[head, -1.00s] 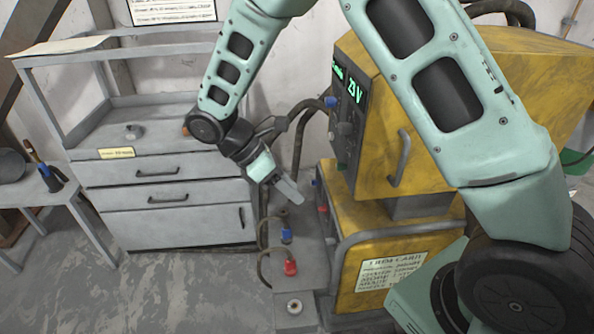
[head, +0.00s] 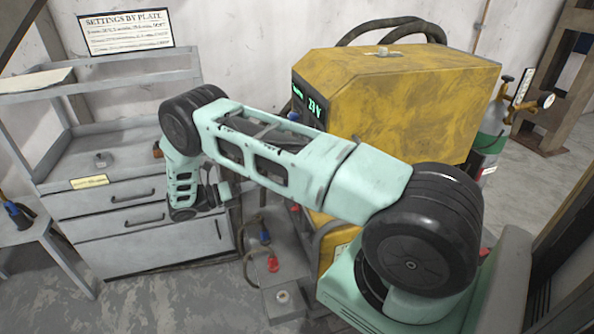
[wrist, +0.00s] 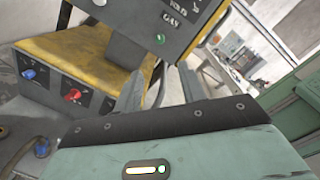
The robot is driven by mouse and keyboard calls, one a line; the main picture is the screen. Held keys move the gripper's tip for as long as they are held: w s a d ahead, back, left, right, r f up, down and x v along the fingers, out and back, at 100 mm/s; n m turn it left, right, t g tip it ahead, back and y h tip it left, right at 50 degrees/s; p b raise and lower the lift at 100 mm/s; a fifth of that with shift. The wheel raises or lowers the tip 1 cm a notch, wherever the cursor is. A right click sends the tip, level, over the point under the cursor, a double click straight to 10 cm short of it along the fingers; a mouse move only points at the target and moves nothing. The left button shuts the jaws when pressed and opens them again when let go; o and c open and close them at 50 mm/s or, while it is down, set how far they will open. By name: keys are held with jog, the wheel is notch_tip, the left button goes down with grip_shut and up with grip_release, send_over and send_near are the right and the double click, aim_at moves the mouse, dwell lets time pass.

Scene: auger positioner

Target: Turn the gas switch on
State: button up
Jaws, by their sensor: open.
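The welder's grey control panel (wrist: 150,22) shows at the top of the wrist view, tilted. A label that seems to read GAS (wrist: 169,18) is on it, with small toggles near its upper right edge. I cannot tell which way the gas switch is set. My gripper (wrist: 160,82) is open and empty, its two fingers pointing up toward the panel's lower edge, apart from it. My arm also covers much of the panel there.
The lower yellow unit has a blue connector (wrist: 29,74) and a red connector (wrist: 73,95). A grey drawer cabinet (head: 130,235) stands at left. A gas cylinder (head: 492,130) with a gauge stands behind the welder at right. Floor at lower left is clear.

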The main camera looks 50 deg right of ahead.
jog(key=p+x, duration=0.5)
jog(key=x, duration=0.9)
jog(key=shift+p, duration=0.4)
jog(key=shift+s+d, duration=0.1)
jog(key=shift+d, duration=0.05)
grip_shut()
